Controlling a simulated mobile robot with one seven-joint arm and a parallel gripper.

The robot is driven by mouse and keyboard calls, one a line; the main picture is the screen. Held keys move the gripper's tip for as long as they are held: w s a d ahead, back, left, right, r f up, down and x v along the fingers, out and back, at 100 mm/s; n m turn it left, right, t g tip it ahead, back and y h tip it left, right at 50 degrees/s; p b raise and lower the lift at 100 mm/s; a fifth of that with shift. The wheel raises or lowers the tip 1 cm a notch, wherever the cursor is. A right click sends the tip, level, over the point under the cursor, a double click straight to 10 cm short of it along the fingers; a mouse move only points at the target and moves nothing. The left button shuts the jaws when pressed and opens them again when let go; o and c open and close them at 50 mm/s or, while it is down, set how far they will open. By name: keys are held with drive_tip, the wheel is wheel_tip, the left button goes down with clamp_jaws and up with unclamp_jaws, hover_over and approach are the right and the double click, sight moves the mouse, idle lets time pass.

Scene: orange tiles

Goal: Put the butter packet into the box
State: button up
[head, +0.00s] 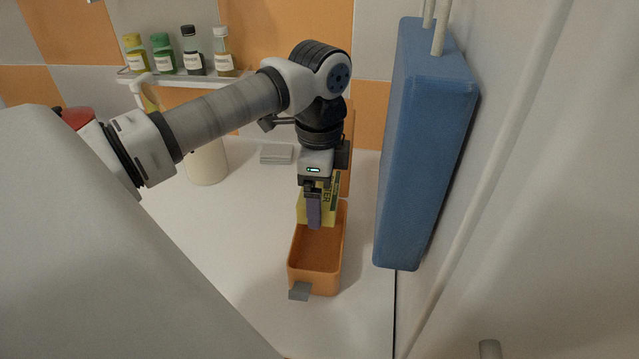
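The butter packet (331,199) is yellow with dark lettering, and only "TER" shows clearly. My gripper (314,215) points down and holds the packet upright between its fingers, with the near finger in front of it. The box (317,285) is an open orange container on the white counter, with a grey latch at its near end. The packet is above the far part of the box. I cannot tell how far its lower edge is from the box floor. The box's interior looks empty where it shows. An orange lid (347,155) stands up behind the box, partly hidden by my gripper.
A large blue case (425,145) hangs close on the right. A shelf (180,79) with several bottles is on the tiled back wall. A white cylinder (207,163) and a small grey block (277,154) stand on the counter. The counter left of the box is clear.

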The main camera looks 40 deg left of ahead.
drive_tip(key=shift+f+b, duration=3.65)
drive_tip(key=shift+f, duration=0.3)
drive_tip(key=o, duration=0.9)
drive_tip(key=shift+c, duration=0.2)
drive_tip(key=shift+r, duration=0.15)
